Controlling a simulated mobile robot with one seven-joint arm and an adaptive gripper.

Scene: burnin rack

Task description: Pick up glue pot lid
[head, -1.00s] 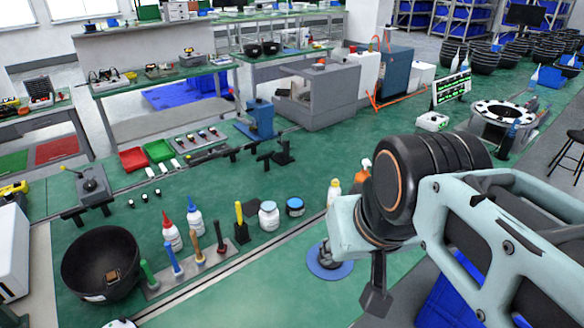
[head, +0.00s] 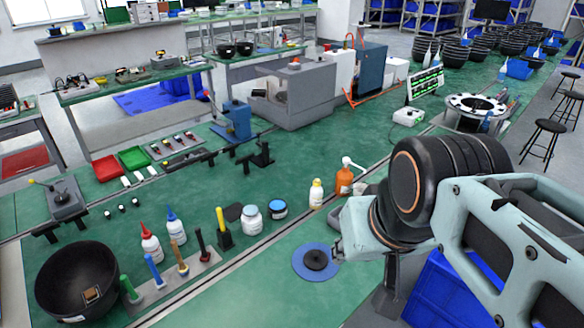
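No part is plainly marked as the glue pot lid. A white jar with a white cap (head: 251,219) stands upright on the green bench in the head view. My gripper (head: 337,249) is mostly hidden at the end of my arm, just right of the disc and apart from both jars in the picture. Its fingers are too small and covered to show whether they are open.
A yellow-capped bottle (head: 316,194) and an orange pump bottle (head: 344,181) stand behind my gripper. A tool rack (head: 172,281), red- and blue-tipped bottles and a black bowl (head: 62,278) are at left. The bench (head: 320,140) behind the bottles has free green surface.

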